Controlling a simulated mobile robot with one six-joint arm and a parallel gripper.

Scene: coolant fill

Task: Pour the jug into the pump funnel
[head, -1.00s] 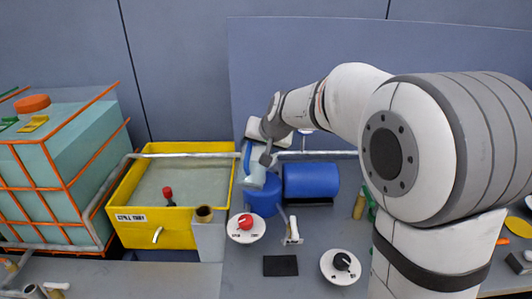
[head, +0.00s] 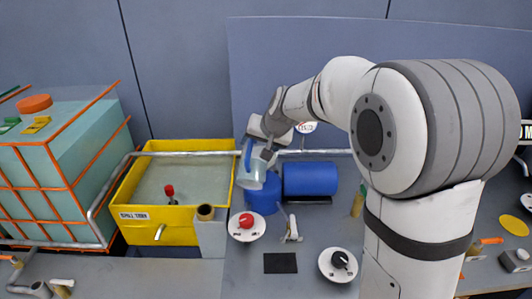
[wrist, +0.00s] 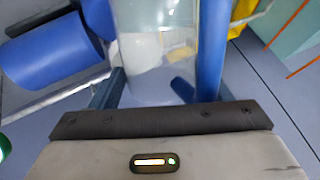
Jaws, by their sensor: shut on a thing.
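A clear jug (head: 252,174) with a blue handle (head: 247,152) hangs in my gripper (head: 268,148). In the head view it is tilted a little and overlaps the blue pump body (head: 265,201). My gripper is shut on the jug. The wrist view shows the clear jug wall (wrist: 155,40) and the blue handle (wrist: 212,45) beyond the fingers (wrist: 155,88). A blue cylinder (head: 311,179), seemingly the pump motor, lies to the right of the pump body. I cannot make out the funnel; the jug may hide it. No pouring stream is visible.
A yellow spill tray (head: 158,235) stands to the left, with a grey pipe (head: 200,153) along its back. A teal tank (head: 75,155) in an orange cage is at the far left. Red (head: 246,221) and black (head: 340,259) knobs sit on the bench in front.

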